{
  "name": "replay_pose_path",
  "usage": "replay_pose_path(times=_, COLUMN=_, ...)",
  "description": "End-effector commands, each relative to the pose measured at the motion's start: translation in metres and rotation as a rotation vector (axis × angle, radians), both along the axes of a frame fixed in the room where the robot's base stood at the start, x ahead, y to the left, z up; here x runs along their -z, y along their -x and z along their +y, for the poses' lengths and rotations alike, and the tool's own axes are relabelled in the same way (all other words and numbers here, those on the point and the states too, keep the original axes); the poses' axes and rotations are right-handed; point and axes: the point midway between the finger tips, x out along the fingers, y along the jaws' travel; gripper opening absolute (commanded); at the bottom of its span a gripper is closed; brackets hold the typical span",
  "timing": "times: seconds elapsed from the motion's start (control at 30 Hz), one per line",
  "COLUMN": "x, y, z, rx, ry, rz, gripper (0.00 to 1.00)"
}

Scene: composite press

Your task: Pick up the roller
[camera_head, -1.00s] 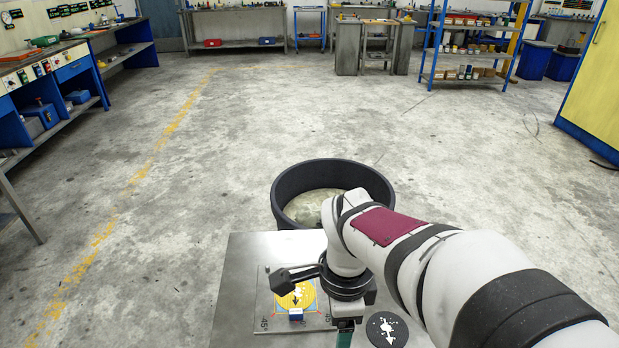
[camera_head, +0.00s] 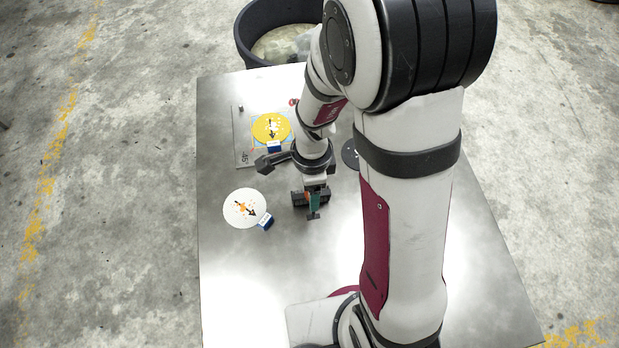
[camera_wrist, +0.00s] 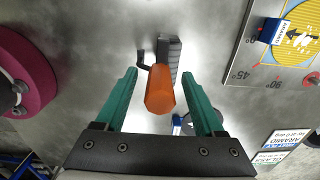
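The roller shows in the wrist view with an orange handle (camera_wrist: 160,92) and a dark ribbed head (camera_wrist: 169,55) on a bent arm, lying on the metal table. My gripper (camera_wrist: 159,77) is open in the wrist view, with one green finger on each side of the handle. A gap shows between each finger and the handle. In the head view my gripper (camera_head: 313,208) is low over the table, and only a little of the roller (camera_head: 300,198) shows beside it. The height between fingers and handle cannot be told.
A yellow disc (camera_head: 271,128) lies on an angle-marked plate at the table's back left. A white disc (camera_head: 243,209) with a blue block lies left of my gripper. A black disc (camera_head: 350,153) is partly behind my arm. A round black bin (camera_head: 243,45) stands behind the table.

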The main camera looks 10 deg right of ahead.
Motion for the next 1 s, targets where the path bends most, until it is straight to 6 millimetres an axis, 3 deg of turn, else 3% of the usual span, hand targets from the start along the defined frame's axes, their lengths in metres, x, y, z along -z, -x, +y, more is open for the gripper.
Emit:
replay_pose_path(times=0.03, x=0.000, y=0.000, z=0.000, rx=0.000, ry=0.000, rz=0.000, gripper=0.62)
replay_pose_path(times=0.3, x=0.000, y=0.000, z=0.000, rx=0.000, ry=0.000, rz=0.000, gripper=0.13)
replay_pose_path(times=0.4, x=-0.001, y=0.000, z=0.000, rx=0.000, ry=0.000, rz=0.000, gripper=0.00)
replay_pose_path(times=0.8, x=-0.002, y=0.000, z=0.000, rx=0.000, ry=0.000, rz=-0.001, gripper=0.00)
replay_pose_path(times=1.0, x=-0.023, y=-0.001, z=0.000, rx=0.000, ry=-0.001, rz=-0.005, gripper=0.00)
